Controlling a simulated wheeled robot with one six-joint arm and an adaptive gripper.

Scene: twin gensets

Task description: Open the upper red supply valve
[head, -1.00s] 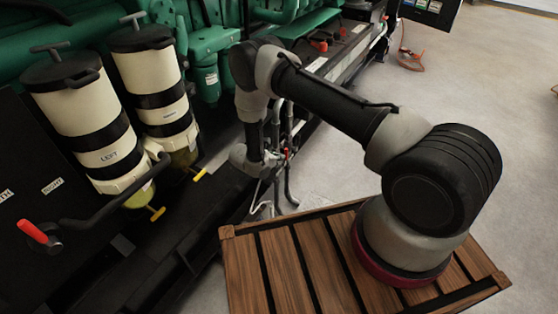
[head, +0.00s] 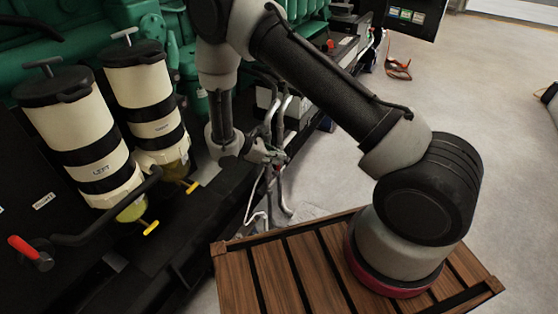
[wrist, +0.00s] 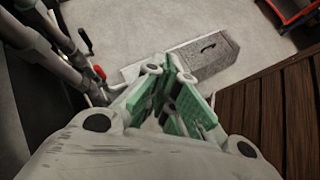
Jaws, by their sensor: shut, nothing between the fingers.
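My gripper (head: 272,157) hangs beside the engine skid at the grey pipes (head: 283,115). It points down in the wrist view (wrist: 182,85), with its green-padded fingers together and nothing between them. I cannot tell which of the two is the upper supply valve. In the head view my gripper hides this spot.
Two cream filter canisters (head: 73,122) (head: 145,92) with yellow drain taps stand at left. A separate red lever (head: 24,247) sits on the dark panel below them. My base has a slatted wooden deck (head: 280,265). A grey block (wrist: 205,58) lies on the open floor.

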